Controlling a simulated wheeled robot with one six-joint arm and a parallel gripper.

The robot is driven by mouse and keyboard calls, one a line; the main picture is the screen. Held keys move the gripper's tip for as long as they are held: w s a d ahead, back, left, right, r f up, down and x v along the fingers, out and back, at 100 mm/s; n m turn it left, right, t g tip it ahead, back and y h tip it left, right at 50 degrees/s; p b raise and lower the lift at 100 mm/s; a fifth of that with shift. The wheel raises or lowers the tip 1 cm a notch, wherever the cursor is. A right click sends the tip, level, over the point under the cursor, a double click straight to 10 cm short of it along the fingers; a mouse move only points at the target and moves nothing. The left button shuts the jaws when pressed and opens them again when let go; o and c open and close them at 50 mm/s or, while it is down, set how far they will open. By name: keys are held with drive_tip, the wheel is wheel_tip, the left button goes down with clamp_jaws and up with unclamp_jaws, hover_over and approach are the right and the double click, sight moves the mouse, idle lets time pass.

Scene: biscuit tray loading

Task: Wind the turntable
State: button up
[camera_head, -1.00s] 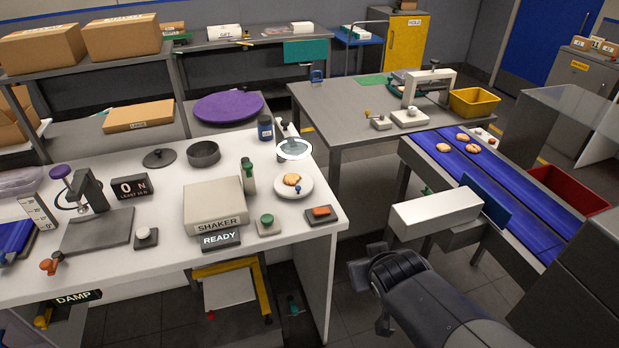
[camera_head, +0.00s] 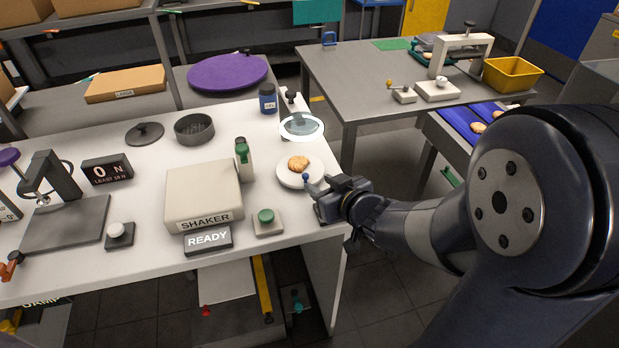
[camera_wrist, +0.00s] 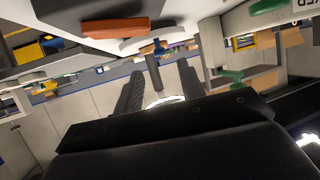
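The turntable appears to be the round white plate (camera_head: 287,182) near the right end of the white table, with a biscuit (camera_head: 298,163) on top and a small blue knob (camera_head: 305,177) at its front edge. My gripper (camera_head: 318,188) is just right of the blue knob, close to it. In the wrist view my gripper's two dark fingers (camera_wrist: 160,80) stand apart. A grey rod (camera_wrist: 153,72) shows between them in the picture, with a blue piece near its upper end. I cannot tell whether the fingers touch anything.
An orange-red block (camera_wrist: 115,27) shows close by in the wrist view. A green button box (camera_head: 267,222), the shaker (camera_head: 203,195) and a green-topped device (camera_head: 243,160) stand left of the plate. A round lens (camera_head: 301,127) stands behind it. A grey table (camera_head: 370,90) is farther back.

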sight(307, 177)
drive_tip(key=x, duration=0.6)
drive_tip(key=shift+w+a+f, duration=0.1)
drive_tip(key=shift+w, duration=0.1)
drive_tip(key=shift+c, duration=0.2)
clamp_jaws()
